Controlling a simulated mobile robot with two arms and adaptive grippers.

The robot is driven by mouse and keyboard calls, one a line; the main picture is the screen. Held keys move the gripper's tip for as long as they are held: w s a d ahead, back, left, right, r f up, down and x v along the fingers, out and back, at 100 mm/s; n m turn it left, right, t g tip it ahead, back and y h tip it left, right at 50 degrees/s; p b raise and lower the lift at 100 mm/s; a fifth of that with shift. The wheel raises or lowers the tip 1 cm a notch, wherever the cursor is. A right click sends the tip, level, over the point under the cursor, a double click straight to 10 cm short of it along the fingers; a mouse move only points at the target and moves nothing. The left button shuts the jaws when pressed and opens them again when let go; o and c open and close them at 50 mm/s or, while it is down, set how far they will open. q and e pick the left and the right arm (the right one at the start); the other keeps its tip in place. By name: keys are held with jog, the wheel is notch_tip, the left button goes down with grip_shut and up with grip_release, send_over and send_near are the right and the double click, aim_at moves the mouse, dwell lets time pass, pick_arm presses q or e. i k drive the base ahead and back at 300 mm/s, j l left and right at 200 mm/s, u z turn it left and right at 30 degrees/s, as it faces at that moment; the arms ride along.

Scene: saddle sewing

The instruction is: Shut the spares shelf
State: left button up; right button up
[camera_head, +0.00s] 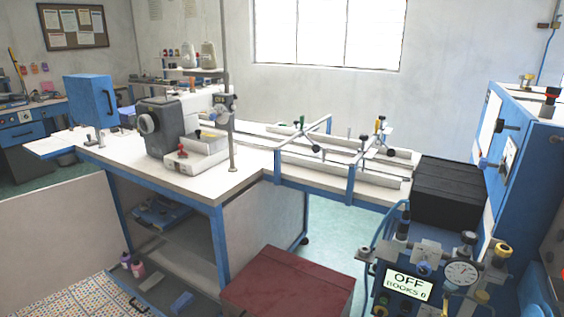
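Under the white-topped sewing bench (225,181) is an open grey compartment with shelves (180,258). A blue item (160,212) lies on its upper level. Low at the front left, pink and dark bottles (137,267) stand near a dark handle (137,306), on what looks like a low shelf sticking out; its lower part is cut off by the picture edge. A small blue block (181,301) lies to its right. I cannot tell for certain which part is the spares shelf. Neither of my grippers is in view.
A dark red box (287,284) stands right of the compartment. A control unit reading OFF (408,285) with a gauge and knobs fills the lower right, below a blue machine (529,160). A sewing machine (170,128) sits on the bench. A pale panel (60,235) stands at left.

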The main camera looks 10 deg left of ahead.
aim_at(160, 301)
jog(key=u, duration=1.45)
jog(key=i+j+z, duration=0.2)
jog(key=i, duration=0.3)
jog(key=i+j+z, duration=0.2)
jog(key=i, duration=0.35)
